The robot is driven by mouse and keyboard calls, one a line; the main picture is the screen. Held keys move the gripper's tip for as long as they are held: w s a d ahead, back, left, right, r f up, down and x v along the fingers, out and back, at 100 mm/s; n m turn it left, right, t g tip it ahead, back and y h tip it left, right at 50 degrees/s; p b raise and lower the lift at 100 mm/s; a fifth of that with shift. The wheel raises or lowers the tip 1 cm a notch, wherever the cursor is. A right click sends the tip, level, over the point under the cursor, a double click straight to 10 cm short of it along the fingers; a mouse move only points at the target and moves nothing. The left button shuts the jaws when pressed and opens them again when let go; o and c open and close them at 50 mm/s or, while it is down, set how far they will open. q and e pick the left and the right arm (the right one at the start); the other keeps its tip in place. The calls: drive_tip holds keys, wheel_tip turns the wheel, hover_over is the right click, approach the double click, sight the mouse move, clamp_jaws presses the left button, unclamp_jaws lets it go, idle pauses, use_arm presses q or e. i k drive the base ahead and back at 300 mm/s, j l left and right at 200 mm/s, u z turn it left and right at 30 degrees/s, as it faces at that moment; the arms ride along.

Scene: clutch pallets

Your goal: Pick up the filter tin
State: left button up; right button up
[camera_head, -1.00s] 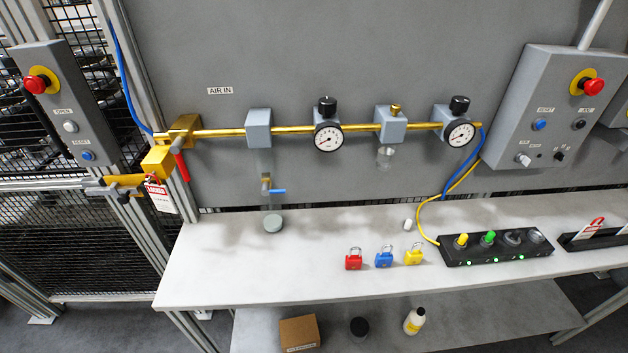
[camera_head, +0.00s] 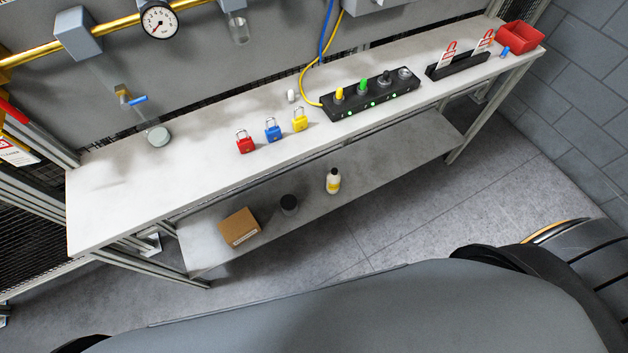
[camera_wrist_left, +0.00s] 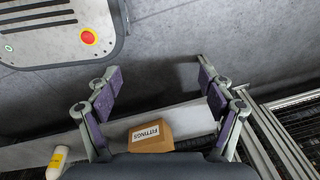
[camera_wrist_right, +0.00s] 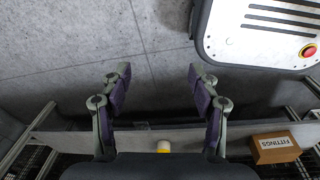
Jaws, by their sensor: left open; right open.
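A short, round, dark tin (camera_head: 289,203) stands on the lower shelf (camera_head: 375,158), between a brown cardboard box (camera_head: 240,227) and a white bottle with a yellow label (camera_head: 333,181). No lettering on the tin can be read. My left gripper (camera_wrist_left: 157,88) is open and empty, with the box marked FITTINGS (camera_wrist_left: 151,137) beyond it and the bottle (camera_wrist_left: 57,162) at lower left. The tin is not visible in either wrist view, and neither gripper shows in the head view.
The bench top (camera_head: 110,187) overhangs the shelf. It carries a grey-green round container (camera_head: 158,136), red (camera_head: 245,142), blue (camera_head: 273,130) and yellow (camera_head: 300,119) padlocks, a black indicator strip (camera_head: 370,94) and a red bin (camera_head: 520,37). The floor (camera_head: 350,235) before the shelf is clear.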

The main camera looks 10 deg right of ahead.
sight(288, 203)
drive_tip(key=i+l, duration=0.15)
drive_tip(key=l, duration=0.2)
drive_tip(key=i+l, duration=0.15)
drive_tip(key=l, duration=0.25)
drive_tip(key=i+l, duration=0.15)
drive_tip(key=l, duration=0.2)
drive_tip(key=i+l, duration=0.15)
drive_tip(key=l, duration=0.25)
drive_tip(key=u, duration=1.6)
